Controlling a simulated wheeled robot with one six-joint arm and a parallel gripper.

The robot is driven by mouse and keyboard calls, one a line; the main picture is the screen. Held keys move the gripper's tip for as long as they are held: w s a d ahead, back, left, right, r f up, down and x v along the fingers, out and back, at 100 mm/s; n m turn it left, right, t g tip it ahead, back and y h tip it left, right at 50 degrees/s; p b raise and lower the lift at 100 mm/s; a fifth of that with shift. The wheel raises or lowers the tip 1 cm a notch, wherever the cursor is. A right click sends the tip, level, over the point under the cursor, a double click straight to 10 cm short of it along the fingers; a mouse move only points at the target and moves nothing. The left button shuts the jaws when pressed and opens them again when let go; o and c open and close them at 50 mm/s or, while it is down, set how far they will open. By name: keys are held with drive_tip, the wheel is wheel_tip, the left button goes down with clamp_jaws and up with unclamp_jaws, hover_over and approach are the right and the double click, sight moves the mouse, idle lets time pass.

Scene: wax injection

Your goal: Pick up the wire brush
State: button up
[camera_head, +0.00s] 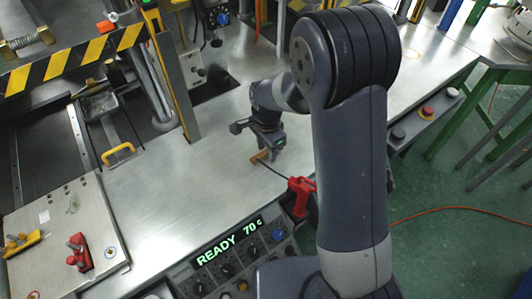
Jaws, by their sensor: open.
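A small brown piece (258,158), likely the wire brush's handle, lies on the bare metal tabletop (205,190) near the middle of the view. Its bristles cannot be made out. My gripper (268,152) points down right over and beside it. The jaws are open, and the gripper's body hides part of the spot between the fingers. I cannot tell whether a finger touches the brown piece.
A red-handled tool (300,194) stands at the table's front edge, with a thin dark line running toward the brown piece. A control panel (232,258) reads READY 70 c. Left are a yellow handle (118,154) and a striped barrier (75,58). The tabletop left of my gripper is clear.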

sight(267, 151)
drive_tip(key=shift+c, duration=0.5)
clamp_jaws()
wheel_tip(267, 151, up, 11)
drive_tip(key=shift+f, duration=0.2)
idle(0.3)
drive_tip(key=c, duration=0.6)
unclamp_jaws()
clamp_jaws()
